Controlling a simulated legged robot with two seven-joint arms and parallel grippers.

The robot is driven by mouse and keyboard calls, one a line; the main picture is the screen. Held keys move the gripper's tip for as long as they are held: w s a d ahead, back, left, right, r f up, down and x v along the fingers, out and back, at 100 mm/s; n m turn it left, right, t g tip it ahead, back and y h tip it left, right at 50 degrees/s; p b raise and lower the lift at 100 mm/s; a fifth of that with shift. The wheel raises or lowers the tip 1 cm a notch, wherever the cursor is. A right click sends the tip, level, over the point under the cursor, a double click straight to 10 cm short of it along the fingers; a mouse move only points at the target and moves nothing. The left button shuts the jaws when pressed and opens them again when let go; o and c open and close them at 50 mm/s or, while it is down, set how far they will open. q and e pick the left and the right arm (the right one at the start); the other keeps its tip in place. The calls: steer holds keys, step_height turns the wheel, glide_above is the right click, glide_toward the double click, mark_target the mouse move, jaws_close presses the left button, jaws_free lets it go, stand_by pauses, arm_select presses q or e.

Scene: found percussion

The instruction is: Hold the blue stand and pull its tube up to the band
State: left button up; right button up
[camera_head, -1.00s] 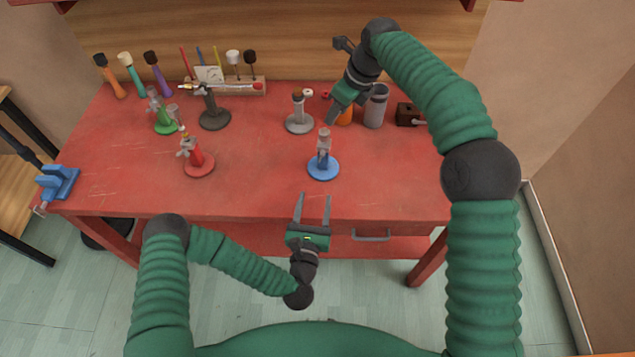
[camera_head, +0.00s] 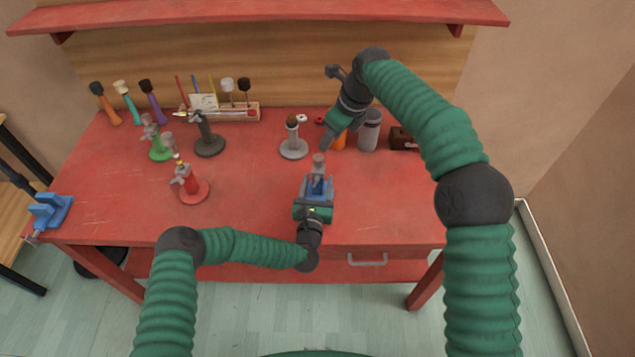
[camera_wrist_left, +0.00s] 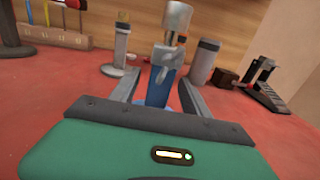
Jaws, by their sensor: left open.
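The blue stand (camera_head: 316,187) stands upright near the front middle of the red table, with a grey tube (camera_head: 318,163) rising from its top. In the left wrist view, the blue post (camera_wrist_left: 158,88) carries a grey clamp-like piece and the tube (camera_wrist_left: 177,22). I cannot make out a band on it. My left gripper (camera_head: 317,180) is open, with one finger on either side of the blue post; contact cannot be told. The stand's base is mostly hidden by the gripper. My right gripper (camera_head: 327,142) hangs over the back of the table, its jaws unclear.
A grey stand (camera_head: 294,149) is behind the blue one. Red (camera_head: 191,186), green (camera_head: 159,149) and dark (camera_head: 208,143) stands are to the left. A grey cylinder (camera_head: 368,132) and brown box (camera_head: 402,138) are at the back right. A blue vise (camera_head: 50,211) is at the left edge.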

arm_select(q)
jaws_close()
stand_by(1.2)
